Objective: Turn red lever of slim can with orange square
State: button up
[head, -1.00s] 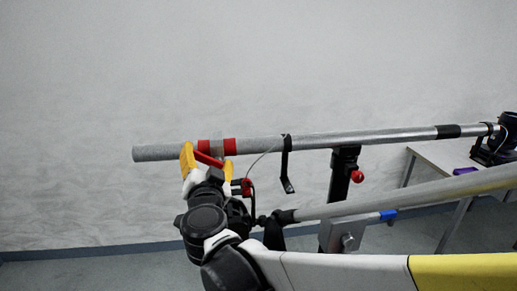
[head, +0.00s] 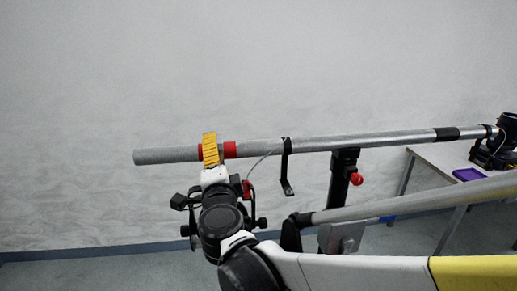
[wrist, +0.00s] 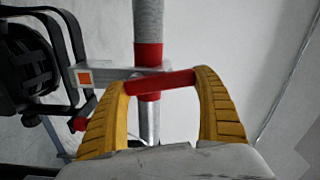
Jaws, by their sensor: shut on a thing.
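In the wrist view, the red lever (wrist: 163,83) lies across the pole at the clamp, between the two yellow fingers of my gripper (wrist: 162,88). The fingers are shut on its two ends. An orange square (wrist: 84,77) sits on the grey bracket (wrist: 112,75) to the left. The black can (wrist: 22,68) hangs at the far left, partly cut off by the frame. In the head view, my gripper (head: 210,149) is at the pole between red bands, its fingers lined up one behind the other. They hide the lever there.
The grey pole (head: 360,141) runs across to the right, with a black hook (head: 286,170) and a red knob (head: 356,179) on a stand. Another black can (head: 507,128) is at the far right, by a table (head: 437,160). The wall behind is bare.

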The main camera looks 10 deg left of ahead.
jog(key=shift+d, duration=0.1)
dwell(0.3)
jog(key=o, duration=1.4)
jog(key=shift+s, duration=0.15)
jog(key=v, duration=1.1)
jog(key=shift+s+d, duration=0.2)
jog(key=shift+s, duration=0.15)
